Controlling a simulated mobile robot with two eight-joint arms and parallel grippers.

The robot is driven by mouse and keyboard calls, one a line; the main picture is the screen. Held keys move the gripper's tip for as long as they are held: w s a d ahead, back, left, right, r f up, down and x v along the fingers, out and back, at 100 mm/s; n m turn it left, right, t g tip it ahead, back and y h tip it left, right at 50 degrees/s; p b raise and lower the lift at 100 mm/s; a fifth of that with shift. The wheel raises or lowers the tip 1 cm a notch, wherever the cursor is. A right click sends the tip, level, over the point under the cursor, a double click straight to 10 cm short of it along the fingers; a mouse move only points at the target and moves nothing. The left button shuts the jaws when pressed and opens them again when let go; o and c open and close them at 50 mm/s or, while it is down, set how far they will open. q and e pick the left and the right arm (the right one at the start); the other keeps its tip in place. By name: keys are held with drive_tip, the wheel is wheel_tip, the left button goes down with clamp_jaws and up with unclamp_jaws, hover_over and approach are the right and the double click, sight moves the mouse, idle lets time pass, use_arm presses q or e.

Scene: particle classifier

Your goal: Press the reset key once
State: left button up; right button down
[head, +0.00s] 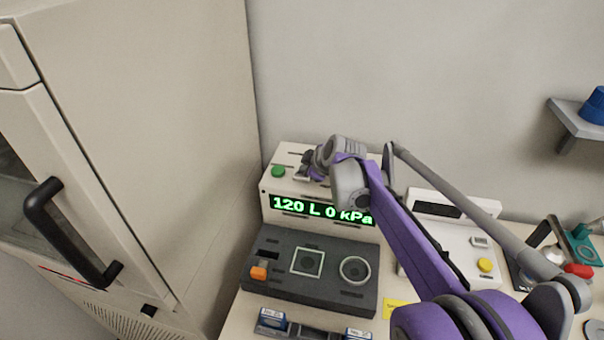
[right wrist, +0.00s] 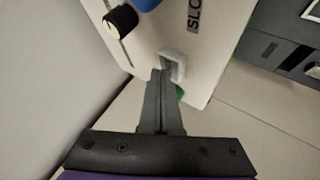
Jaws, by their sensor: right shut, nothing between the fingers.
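The cream console (head: 277,188) stands against the wall, its green display reading "120 L 0 kPa". A round green button (head: 278,171) is at the left of its top. My right gripper (head: 304,168) is over the console's top, just right of that button. In the right wrist view its shut fingers (right wrist: 160,74) point at a pale square raised key (right wrist: 178,67). The tips are at or very near the key's edge; I cannot tell whether they touch. No marking on this key is readable, so I cannot confirm it as the reset key. My left gripper is not in view.
A dark grey box (head: 300,290) with an orange switch stands before the console. A white device (head: 452,245) with a yellow button is to the right. A tall cabinet (head: 150,120) stands close on the left. The right wrist view shows a black knob (right wrist: 121,19) and blue knob (right wrist: 148,4).

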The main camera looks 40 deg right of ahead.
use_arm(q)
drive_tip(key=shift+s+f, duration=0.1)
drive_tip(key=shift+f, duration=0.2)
use_arm(e)
drive_tip(key=shift+f, duration=0.45)
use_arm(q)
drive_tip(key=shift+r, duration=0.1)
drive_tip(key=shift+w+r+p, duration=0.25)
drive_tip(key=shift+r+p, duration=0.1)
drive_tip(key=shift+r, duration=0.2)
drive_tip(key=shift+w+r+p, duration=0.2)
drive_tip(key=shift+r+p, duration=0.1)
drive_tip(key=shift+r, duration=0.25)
use_arm(e)
drive_tip(key=shift+r, duration=1.3)
drive_tip(key=shift+r+p, duration=0.35)
drive_tip(key=shift+r, duration=0.3)
drive_tip(key=shift+w+r+p, duration=0.1)
drive_tip(key=shift+r+p, duration=1.05)
drive_tip(key=shift+r, duration=0.75)
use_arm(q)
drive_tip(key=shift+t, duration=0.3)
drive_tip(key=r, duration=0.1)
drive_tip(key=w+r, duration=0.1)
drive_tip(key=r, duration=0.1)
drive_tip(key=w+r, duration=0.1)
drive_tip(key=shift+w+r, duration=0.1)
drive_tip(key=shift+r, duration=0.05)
use_arm(e)
drive_tip(key=shift+f, duration=0.1)
